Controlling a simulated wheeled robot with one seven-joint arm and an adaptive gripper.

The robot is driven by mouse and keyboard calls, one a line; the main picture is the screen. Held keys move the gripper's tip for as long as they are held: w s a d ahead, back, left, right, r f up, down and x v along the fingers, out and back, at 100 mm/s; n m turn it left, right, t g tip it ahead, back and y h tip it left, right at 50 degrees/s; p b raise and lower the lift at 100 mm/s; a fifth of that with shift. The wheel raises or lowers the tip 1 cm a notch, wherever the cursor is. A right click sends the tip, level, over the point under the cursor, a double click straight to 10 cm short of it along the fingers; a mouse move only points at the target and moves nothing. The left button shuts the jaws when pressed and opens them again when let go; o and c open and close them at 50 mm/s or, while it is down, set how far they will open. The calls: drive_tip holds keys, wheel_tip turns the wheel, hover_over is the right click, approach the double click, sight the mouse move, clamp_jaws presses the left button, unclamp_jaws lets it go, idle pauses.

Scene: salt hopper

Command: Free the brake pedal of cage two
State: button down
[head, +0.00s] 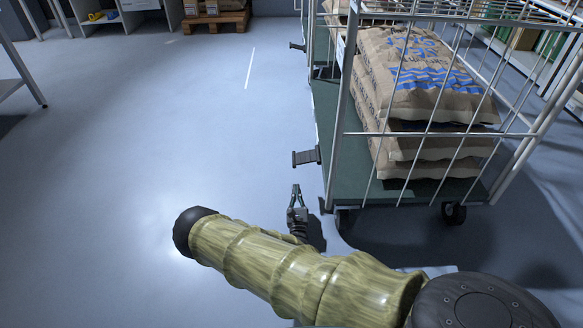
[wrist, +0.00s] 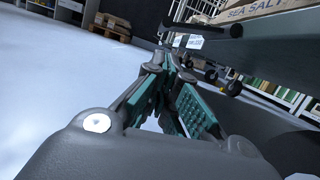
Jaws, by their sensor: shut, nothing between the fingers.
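A wire roll cage (head: 345,110) with a green base stands at the right of the head view, loaded with stacked salt sacks (head: 415,80). A dark flat brake pedal (head: 306,157) sticks out from its left side, low down. A second cage stands behind it, with a similar pedal (head: 297,46). I cannot read which cage is number two. My gripper (head: 296,187) is shut and empty, low beside the near cage, just in front of its pedal and apparently apart from it.
Cage castors (head: 454,212) stand on the floor under the near cage. Open floor (head: 130,130) lies to the left. A wooden pallet (head: 216,20) with boxes and a shelf unit stand at the back. A table leg (head: 28,80) is at far left.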

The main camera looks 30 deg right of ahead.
sight(304, 157)
drive_tip(key=shift+w+a, duration=0.2)
drive_tip(key=shift+w, duration=0.05)
drive_tip(key=b+x, duration=0.5)
drive_tip(key=x, duration=0.4)
drive_tip(key=shift+w+d+r, duration=0.15)
drive_tip(key=shift+w+d, duration=0.05)
drive_tip(key=shift+w, duration=0.05)
drive_tip(key=shift+r, duration=0.2)
